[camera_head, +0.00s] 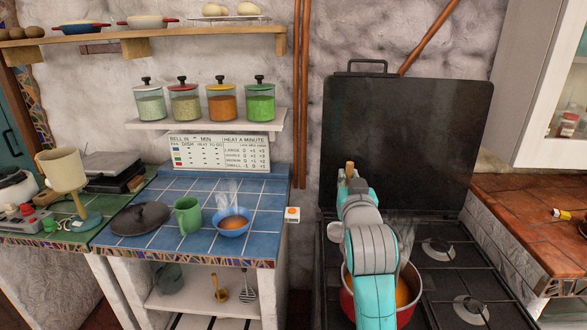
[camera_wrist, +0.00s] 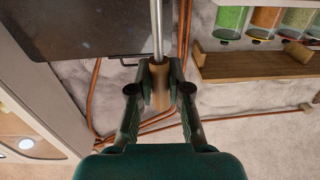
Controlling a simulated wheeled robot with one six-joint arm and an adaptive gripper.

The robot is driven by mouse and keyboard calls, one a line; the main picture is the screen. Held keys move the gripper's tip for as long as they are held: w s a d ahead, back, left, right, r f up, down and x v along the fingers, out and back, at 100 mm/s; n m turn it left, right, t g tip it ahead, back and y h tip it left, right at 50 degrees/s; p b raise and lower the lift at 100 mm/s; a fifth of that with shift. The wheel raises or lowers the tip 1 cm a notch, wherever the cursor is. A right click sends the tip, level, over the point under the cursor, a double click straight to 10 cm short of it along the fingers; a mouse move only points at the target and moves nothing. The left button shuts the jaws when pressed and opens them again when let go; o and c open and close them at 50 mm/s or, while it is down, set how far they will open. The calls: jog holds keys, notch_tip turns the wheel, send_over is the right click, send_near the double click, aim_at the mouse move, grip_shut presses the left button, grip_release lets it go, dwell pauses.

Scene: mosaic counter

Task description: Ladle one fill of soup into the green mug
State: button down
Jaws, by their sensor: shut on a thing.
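The green mug (camera_head: 187,215) stands upright on the blue-tiled counter, left of a steaming blue bowl (camera_head: 232,226) of orange soup. The red pot (camera_head: 347,301) of orange soup stands on the stove, steaming and partly covered by my arm. In the wrist view my gripper (camera_wrist: 158,78) is shut on the wooden handle (camera_wrist: 158,92) of a ladle, with its metal shaft (camera_wrist: 157,30) running up out of the picture. The handle's end (camera_head: 350,168) shows above my arm in the head view. The ladle's bowl is hidden, so its contents cannot be seen.
A dark lid (camera_head: 140,218) lies left of the mug. A shelf of jars (camera_head: 208,125) hangs above the counter. A large dark raised cover (camera_head: 405,135) stands behind the stove burners (camera_head: 470,309). A small white box with an orange button (camera_head: 292,214) sits at the counter's right edge.

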jog(key=s+d+m+h, duration=0.2)
jog(key=s+d, duration=0.7)
jog(key=d, duration=0.1)
notch_tip(320, 180, down, 13)
dwell(0.8)
jog(key=shift+w+f, duration=0.1)
jog(key=shift+h, duration=0.3)
dwell(0.5)
notch_tip(320, 180, up, 12)
dwell(1.4)
dwell(0.6)
